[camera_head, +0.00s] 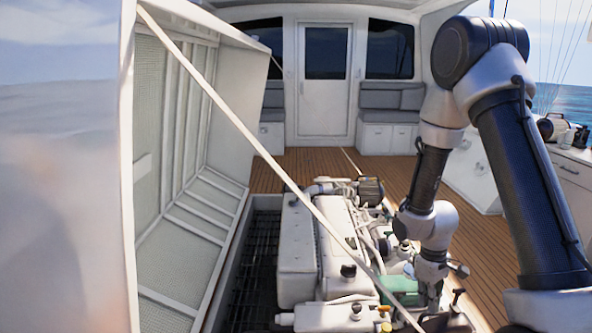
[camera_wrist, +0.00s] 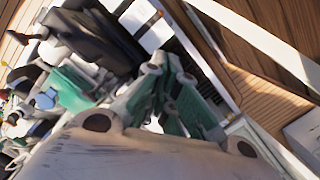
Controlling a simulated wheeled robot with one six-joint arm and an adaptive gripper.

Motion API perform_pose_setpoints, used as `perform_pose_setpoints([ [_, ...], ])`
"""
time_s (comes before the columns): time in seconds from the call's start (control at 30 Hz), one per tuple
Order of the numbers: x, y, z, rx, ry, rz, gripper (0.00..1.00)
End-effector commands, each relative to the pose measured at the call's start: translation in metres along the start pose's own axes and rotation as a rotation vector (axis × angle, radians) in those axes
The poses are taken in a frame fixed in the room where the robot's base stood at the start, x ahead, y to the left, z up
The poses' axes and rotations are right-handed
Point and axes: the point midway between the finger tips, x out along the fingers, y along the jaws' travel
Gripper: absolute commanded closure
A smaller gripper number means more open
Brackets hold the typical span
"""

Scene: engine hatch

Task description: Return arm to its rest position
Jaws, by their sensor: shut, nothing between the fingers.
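My arm reaches in from the right of the head view and bends down over the engine (camera_head: 320,240). My gripper (camera_head: 432,300) hangs at the engine's right end, low in the picture, partly lost against dark parts there. In the wrist view my gripper (camera_wrist: 175,105) shows its green-grey fingers drawn together, with nothing seen between them. I cannot tell whether the fingertips touch anything.
The raised white hatch lid (camera_head: 190,215) stands open at left, with a pale strut (camera_head: 270,155) slanting across the engine. A white counter (camera_head: 575,170) stands at right. Wooden deck (camera_head: 310,165) lies clear behind the engine, before the cabin door (camera_head: 323,80).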

Motion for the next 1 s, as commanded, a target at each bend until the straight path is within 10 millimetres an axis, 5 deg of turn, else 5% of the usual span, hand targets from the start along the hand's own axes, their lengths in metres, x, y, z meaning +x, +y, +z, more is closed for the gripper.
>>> perform_pose_setpoints([
  [0.1,-0.067,-0.004,0.035,0.156,-0.034,0.003,1.0],
  [0.4,-0.192,-0.04,0.119,0.438,-0.001,-0.025,1.0],
  [0.7,-0.273,-0.072,0.174,0.537,0.268,-0.01,1.0],
  [1.0,-0.317,-0.077,0.195,0.552,0.499,0.053,1.0],
])
